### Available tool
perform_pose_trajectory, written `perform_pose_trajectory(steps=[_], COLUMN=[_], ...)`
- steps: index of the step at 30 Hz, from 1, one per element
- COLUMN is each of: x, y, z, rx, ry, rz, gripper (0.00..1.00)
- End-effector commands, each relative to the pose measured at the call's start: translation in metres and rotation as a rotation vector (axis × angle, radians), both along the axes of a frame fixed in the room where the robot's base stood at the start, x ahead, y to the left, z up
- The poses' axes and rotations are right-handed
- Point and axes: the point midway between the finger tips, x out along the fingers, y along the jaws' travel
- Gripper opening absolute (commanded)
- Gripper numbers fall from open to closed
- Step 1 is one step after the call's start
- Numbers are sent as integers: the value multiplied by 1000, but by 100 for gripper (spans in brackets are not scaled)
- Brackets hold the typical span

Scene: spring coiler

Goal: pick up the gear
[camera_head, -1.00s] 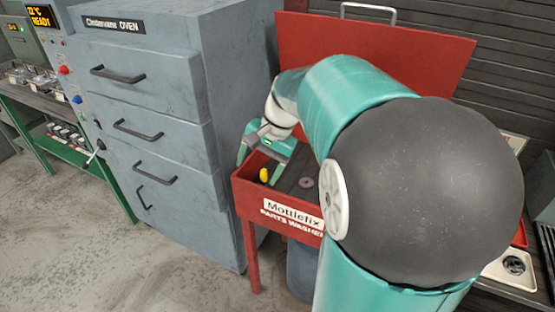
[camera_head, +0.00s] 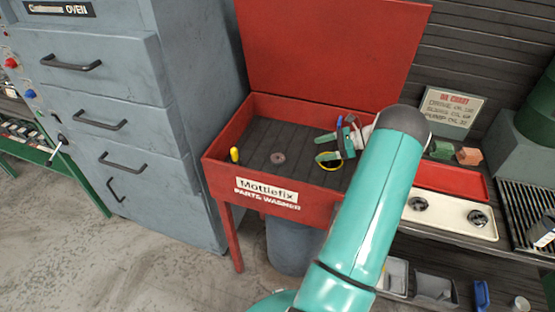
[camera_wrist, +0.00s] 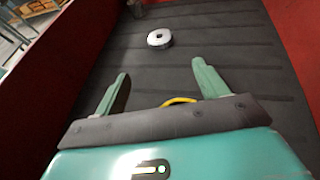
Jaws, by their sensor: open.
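A small round piece with a centre hole (camera_head: 278,158), which looks like the gear, lies flat on the dark ribbed floor of the red parts washer (camera_head: 268,191). In the wrist view the round piece (camera_wrist: 159,38) is silvery and lies ahead of my fingers, a little above the middle between them. Its teeth are too small to make out. My gripper (camera_head: 320,148) is inside the washer, right of the round piece and apart from it. In the wrist view my gripper (camera_wrist: 160,74) is open, with nothing between its fingers.
A yellow object (camera_head: 235,155) stands at the washer's left wall. A yellow loop (camera_wrist: 180,101) lies under my gripper. The red lid (camera_head: 330,50) stands open behind. A white tray (camera_head: 450,217) with dark round parts and a red tray (camera_head: 450,182) are right.

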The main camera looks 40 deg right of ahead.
Motion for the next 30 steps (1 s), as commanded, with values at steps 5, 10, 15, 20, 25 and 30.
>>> perform_pose_trajectory(steps=[5,10,15,20,25,30], x=[17,40,56,62,78,94], y=[15,36,50,56,70,84], z=[-10,-23,-31,-35,-41,-49], rx=[8,6,5,4,5,3], ry=[-2,-1,-1,0,-2,-1], rz=[-1,1,-1,0,1,-1], gripper=[73,73,73,73,73,73])
